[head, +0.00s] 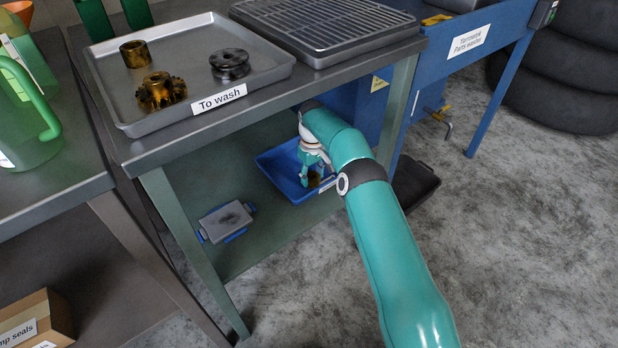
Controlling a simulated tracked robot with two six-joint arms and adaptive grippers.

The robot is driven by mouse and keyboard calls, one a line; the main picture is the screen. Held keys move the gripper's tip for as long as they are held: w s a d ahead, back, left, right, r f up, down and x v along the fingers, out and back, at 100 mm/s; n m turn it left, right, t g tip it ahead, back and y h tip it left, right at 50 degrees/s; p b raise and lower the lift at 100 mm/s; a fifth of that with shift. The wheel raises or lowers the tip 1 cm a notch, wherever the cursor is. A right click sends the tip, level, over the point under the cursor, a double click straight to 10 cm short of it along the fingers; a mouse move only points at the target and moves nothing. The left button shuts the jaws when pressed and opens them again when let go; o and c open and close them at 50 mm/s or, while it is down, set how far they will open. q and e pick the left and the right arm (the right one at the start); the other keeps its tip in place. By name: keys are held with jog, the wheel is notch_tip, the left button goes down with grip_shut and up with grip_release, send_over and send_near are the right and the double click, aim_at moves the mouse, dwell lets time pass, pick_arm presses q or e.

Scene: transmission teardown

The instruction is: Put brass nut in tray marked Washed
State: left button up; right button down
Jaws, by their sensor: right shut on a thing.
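My right gripper (309,171) reaches under the bench top to the lower shelf. It points down into a blue tray (275,172) and is shut on a small brown-gold thing (314,179), which looks like the brass nut. The gripper partly hides it, and I cannot tell whether it touches the tray floor. The blue tray has a white label (327,185) at its front, too small and covered to read. My left gripper is not in view.
On the bench, a grey tray (130,127) marked "To wash" holds a brass-coloured bushing (135,54), a gear (161,91) and a dark grooved part (230,64). A grey box with blue clips (226,221) sits on the lower shelf. The bench leg (398,110) stands close to my right arm.

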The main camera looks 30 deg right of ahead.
aim_at(312, 177)
jog(key=c, duration=0.5)
grip_release()
notch_tip(312, 177, up, 8)
jog(key=shift+f+p, duration=0.2)
jog(key=shift+p, duration=1.05)
